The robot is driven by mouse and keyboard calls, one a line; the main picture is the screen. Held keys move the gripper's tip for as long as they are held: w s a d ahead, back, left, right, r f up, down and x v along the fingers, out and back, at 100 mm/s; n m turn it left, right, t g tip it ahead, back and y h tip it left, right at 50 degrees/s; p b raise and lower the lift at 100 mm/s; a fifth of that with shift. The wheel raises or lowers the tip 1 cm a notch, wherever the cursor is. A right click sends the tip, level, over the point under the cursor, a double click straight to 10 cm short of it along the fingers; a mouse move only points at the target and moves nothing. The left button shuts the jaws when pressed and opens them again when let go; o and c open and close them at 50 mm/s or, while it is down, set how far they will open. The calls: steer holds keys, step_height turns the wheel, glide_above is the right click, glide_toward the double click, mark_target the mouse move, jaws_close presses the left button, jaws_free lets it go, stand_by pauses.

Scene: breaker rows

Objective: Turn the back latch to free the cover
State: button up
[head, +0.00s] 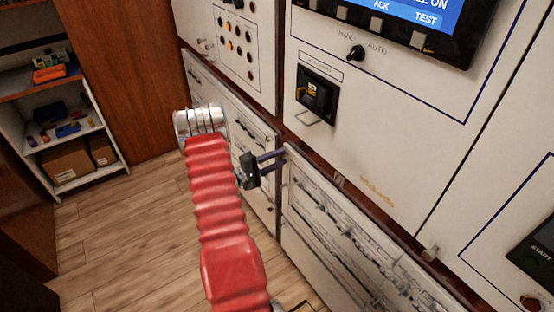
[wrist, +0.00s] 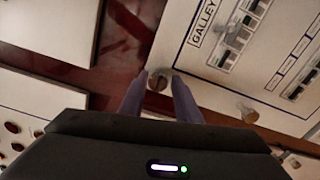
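A round metal latch (wrist: 158,82) shows in the wrist view at the corner of the white cover labelled GALLEY (wrist: 215,60). My gripper (wrist: 160,78) has its two purple fingertips apart, one on each side of this latch. I cannot tell whether they touch it. In the head view my gripper (head: 284,158) reaches right to the cabinet front, near the far upper corner of the lower breaker cover (head: 310,198). The latch at the fingertips is not clear in that view. A second latch (wrist: 248,115) shows right of the fingers in the wrist view.
More latches sit along the cover's top edge, one midway (head: 338,180) and one nearer (head: 430,253). Above are a breaker with a wire loop (head: 317,95), a selector knob (head: 355,52) and a screen (head: 400,15). A shelf (head: 65,125) stands far left; the wooden floor between is clear.

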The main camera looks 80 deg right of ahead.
steer(key=shift+o, duration=1.3)
steer(key=shift+r, duration=0.1)
steer(key=v, duration=1.4)
steer(key=shift+d, duration=0.15)
